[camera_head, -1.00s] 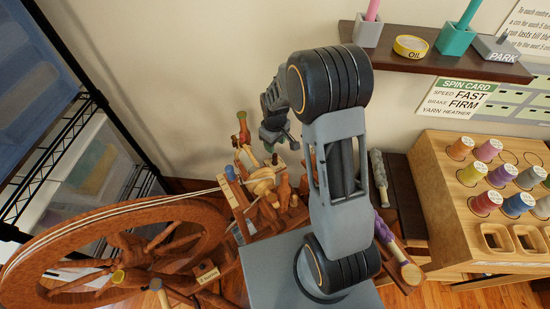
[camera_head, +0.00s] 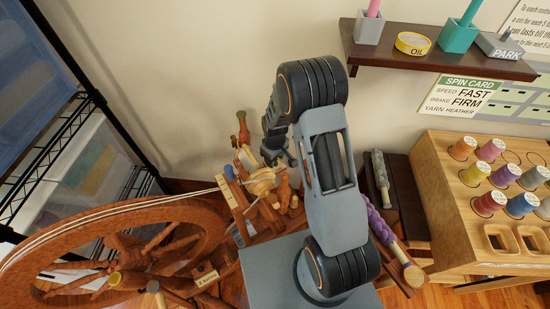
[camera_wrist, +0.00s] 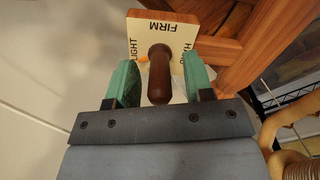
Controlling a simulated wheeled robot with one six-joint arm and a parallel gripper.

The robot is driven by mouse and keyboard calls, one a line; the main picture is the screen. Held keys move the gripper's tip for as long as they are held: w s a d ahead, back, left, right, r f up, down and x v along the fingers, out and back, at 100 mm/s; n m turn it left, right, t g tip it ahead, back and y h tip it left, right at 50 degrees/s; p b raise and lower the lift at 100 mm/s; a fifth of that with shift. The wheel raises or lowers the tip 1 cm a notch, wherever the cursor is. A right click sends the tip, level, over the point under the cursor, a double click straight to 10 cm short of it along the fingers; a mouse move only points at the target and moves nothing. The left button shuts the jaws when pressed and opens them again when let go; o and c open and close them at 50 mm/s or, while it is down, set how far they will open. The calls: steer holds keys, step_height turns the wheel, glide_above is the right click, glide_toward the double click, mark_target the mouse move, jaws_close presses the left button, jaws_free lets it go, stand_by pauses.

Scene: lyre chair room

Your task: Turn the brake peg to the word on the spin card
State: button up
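The brown brake peg (camera_wrist: 159,78) stands out from a cream plate (camera_wrist: 143,29) in the wrist view. FIRM is at the plate's top edge and LIGHT at its left; the right-hand word is partly hidden. In the head view my gripper (camera_head: 275,152) is at the spinning wheel's upper works, where the peg is hard to make out. The spin card (camera_head: 463,95) reads speed FAST, brake FIRM, yarn HEATHER.
The spinning wheel (camera_head: 190,212) fills the lower left. A wooden spool rack (camera_head: 440,185) stands at right. A wire rack (camera_head: 110,108) stands at left.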

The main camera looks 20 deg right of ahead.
jaws_close()
stand_by(0.3)
steer(key=m, duration=0.4)
steer(key=shift+m, duration=0.3)
steer(key=shift+m+b, duration=0.35)
steer(key=shift+m, duration=1.65)
jaws_free()
